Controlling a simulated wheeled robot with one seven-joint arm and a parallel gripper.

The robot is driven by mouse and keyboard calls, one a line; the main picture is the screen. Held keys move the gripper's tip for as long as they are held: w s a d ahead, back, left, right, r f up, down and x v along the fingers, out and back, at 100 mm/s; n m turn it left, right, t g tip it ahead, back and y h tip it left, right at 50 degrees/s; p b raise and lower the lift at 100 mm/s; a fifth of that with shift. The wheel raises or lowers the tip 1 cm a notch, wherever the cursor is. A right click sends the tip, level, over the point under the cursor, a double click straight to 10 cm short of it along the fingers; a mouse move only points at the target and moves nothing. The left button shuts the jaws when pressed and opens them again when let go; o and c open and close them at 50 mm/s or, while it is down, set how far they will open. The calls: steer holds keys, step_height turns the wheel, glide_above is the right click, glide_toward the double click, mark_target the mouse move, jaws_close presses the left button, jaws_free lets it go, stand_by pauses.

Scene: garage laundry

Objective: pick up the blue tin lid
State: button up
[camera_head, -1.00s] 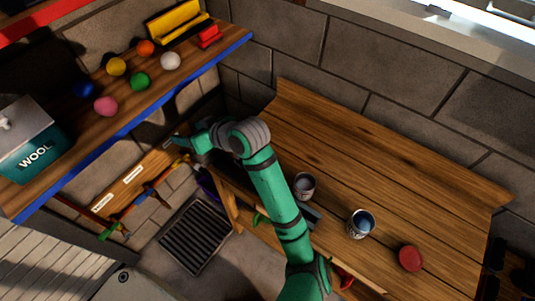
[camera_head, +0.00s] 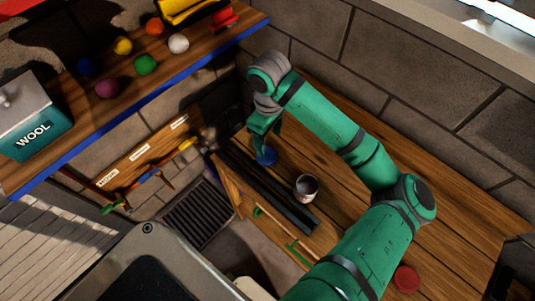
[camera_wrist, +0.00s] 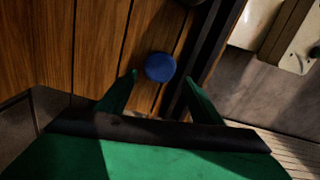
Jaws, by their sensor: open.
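The blue tin lid (camera_head: 266,157) is a small round disc lying on the wooden workbench (camera_head: 305,148), near its left end. In the wrist view the blue tin lid (camera_wrist: 160,67) lies flat on the planks, just beyond and between my two fingertips. My gripper (camera_head: 262,138) is above the lid, and its fingers partly cover it in the head view. In the wrist view my gripper (camera_wrist: 161,74) is open, with nothing between its fingers. I cannot tell the exact height of the fingertips over the lid.
An open tin (camera_head: 306,187) stands on the bench right of the lid. A red lid (camera_head: 406,279) lies near my arm. A dark rail (camera_head: 265,185) runs along the bench's front edge. A shelf (camera_head: 130,105) with several coloured balls and a wool box (camera_head: 32,118) is at left.

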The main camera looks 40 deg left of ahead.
glide_above(268, 156)
steer(key=f, duration=0.4)
steer(key=shift+w+f, duration=0.2)
steer(key=shift+s+d+f, duration=0.1)
steer(key=shift+s+f, duration=0.05)
steer(key=shift+f, duration=2.2)
steer(key=shift+c, duration=0.4)
steer(key=c, duration=0.6)
